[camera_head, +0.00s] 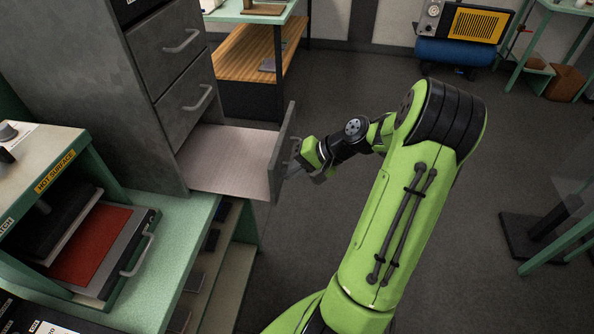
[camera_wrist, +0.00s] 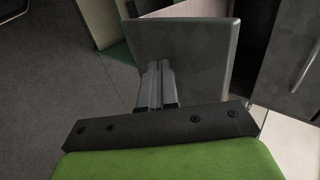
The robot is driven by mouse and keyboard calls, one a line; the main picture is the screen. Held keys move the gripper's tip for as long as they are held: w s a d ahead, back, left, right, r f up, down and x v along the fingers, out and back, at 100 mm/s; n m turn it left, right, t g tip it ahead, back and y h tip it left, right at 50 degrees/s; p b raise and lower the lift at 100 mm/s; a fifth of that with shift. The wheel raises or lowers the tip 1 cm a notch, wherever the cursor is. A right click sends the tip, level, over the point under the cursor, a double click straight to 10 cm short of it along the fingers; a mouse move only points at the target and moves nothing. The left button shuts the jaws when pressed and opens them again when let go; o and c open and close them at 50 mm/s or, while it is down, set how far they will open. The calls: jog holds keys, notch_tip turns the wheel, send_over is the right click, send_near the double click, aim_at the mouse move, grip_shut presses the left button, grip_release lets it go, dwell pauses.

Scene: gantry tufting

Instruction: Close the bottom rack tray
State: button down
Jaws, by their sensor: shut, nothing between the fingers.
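The grey rack (camera_head: 95,75) stands at upper left, with its bottom tray (camera_head: 228,160) pulled out. The tray's pale bed looks empty and its grey front panel (camera_head: 283,150) stands upright at the right end. My gripper (camera_head: 292,167) is shut and empty, at the outer face of that panel. In the wrist view, the closed fingers (camera_wrist: 159,70) point at the panel (camera_wrist: 185,40); I cannot tell whether they touch it. The panel's own handle is hard to make out beside the gripper.
Closed trays with bar handles (camera_head: 182,40) sit above. A heat press with a red plate (camera_head: 90,245) and handle stands at left on the green bench (camera_head: 190,235). A wooden shelf (camera_head: 260,50) is behind the tray.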

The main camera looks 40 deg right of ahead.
jog(key=w+a+p, duration=0.1)
jog(key=w+a, duration=0.4)
jog(key=w, duration=0.1)
jog(key=w+a+p, duration=0.1)
jog(key=w+a, duration=0.4)
jog(key=w, duration=0.1)
jog(key=w+a+p, duration=0.1)
jog(key=w+a, duration=0.3)
jog(key=w, duration=0.3)
jog(key=shift+a, duration=0.4)
jog(key=shift+r, duration=0.1)
jog(key=shift+a, duration=0.1)
